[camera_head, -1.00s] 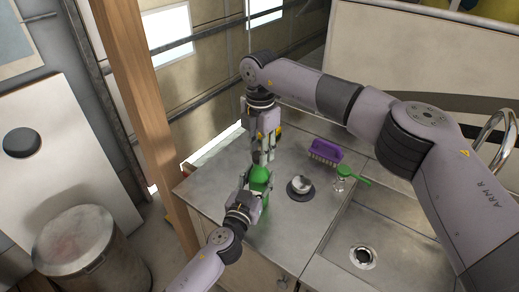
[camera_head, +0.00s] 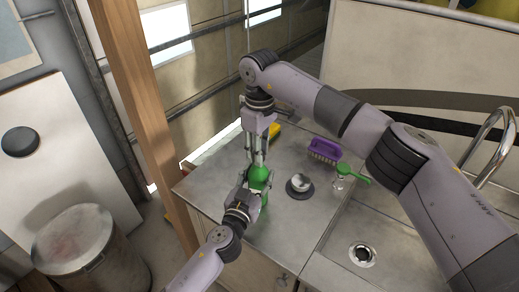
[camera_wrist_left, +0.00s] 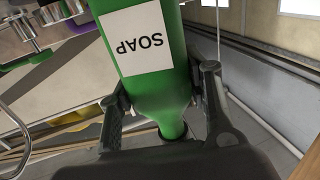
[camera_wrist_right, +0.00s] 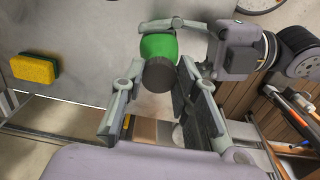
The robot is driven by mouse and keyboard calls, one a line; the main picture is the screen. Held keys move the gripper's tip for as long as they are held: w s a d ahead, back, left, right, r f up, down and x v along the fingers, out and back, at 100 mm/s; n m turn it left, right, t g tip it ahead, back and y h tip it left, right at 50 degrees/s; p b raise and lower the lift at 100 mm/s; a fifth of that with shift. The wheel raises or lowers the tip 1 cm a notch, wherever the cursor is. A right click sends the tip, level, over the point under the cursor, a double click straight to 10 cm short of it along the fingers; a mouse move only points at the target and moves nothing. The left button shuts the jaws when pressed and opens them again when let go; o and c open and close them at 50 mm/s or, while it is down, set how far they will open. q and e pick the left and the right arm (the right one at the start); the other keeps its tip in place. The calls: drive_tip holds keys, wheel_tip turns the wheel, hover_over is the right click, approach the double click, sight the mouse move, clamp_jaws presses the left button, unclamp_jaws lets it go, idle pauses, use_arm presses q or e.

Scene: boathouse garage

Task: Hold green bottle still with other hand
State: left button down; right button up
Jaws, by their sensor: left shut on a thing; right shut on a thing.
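The green bottle (camera_head: 260,178) stands upright on the metal counter. Its white SOAP label (camera_wrist_left: 137,40) shows upside down in the left wrist view. My left gripper (camera_head: 254,193) comes in from the front left and is shut on the green bottle, with one finger on each side of it. My right gripper (camera_head: 257,158) points down from above and is shut on the bottle's dark cap (camera_wrist_right: 160,75). In the right wrist view the cap sits between the fingers, with the green shoulder beyond it. The bottle's lower part is partly hidden by my left gripper.
A yellow sponge (camera_wrist_right: 35,69) lies behind. The sink (camera_head: 385,225) is at the right.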

drive_tip(key=o, duration=0.7)
drive_tip(key=shift+r, duration=2.3)
drive_tip(key=shift+c, duration=0.3)
